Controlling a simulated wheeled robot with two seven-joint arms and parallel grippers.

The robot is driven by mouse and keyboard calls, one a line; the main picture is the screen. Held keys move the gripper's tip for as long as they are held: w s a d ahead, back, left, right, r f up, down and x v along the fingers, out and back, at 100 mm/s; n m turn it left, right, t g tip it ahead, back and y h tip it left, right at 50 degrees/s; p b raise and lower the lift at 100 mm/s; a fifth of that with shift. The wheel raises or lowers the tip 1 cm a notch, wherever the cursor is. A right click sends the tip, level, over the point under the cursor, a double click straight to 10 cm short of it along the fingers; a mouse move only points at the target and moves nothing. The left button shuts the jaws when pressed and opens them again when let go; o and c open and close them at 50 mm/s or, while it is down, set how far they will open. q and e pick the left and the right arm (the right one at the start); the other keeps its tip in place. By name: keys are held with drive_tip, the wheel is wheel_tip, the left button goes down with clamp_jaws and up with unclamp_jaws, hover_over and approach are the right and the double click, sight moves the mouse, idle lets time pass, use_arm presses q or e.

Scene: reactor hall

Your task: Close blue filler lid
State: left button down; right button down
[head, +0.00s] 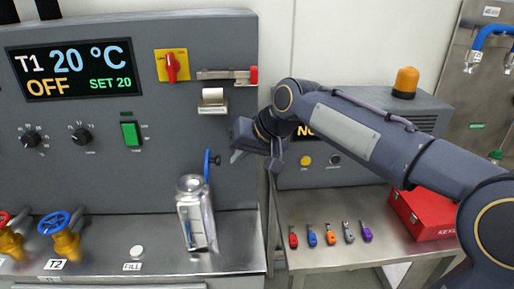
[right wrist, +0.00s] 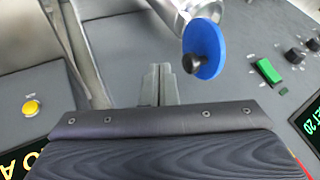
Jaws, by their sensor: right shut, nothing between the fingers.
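The blue filler lid (head: 207,166) stands upright, seen almost edge-on, at the right side of the top of the silver filler vessel (head: 191,184). The vessel's round top shows beside it, so the lid is open. In the right wrist view the lid is a blue disc (right wrist: 213,40) with a black knob, next to part of the silver vessel (right wrist: 172,12). My right gripper (head: 236,156) is just right of the lid and slightly above it, apart from it. Its fingers (right wrist: 158,84) are shut and empty. My left gripper is not in view.
The grey panel (head: 165,120) with display and switches stands behind the vessel. Blue (head: 57,222) and red (head: 8,217) valve wheels are at left. A right-hand bench holds several coloured padlocks and a red box (head: 425,212). The steel counter around the vessel is mostly clear.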

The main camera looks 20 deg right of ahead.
drive_tip(key=shift+w+a+r, duration=0.1)
drive_tip(key=shift+w+a, duration=0.15)
drive_tip(key=shift+a, duration=0.65)
drive_tip(key=shift+w+a+r+p, duration=0.25)
drive_tip(key=shift+a+r+p, duration=0.45)
drive_tip(key=shift+a+p, duration=0.35)
drive_tip(key=shift+r, duration=0.1)
drive_tip(key=shift+d+r+p, duration=0.1)
drive_tip(key=shift+r+p, duration=0.65)
drive_tip(key=shift+p, duration=0.1)
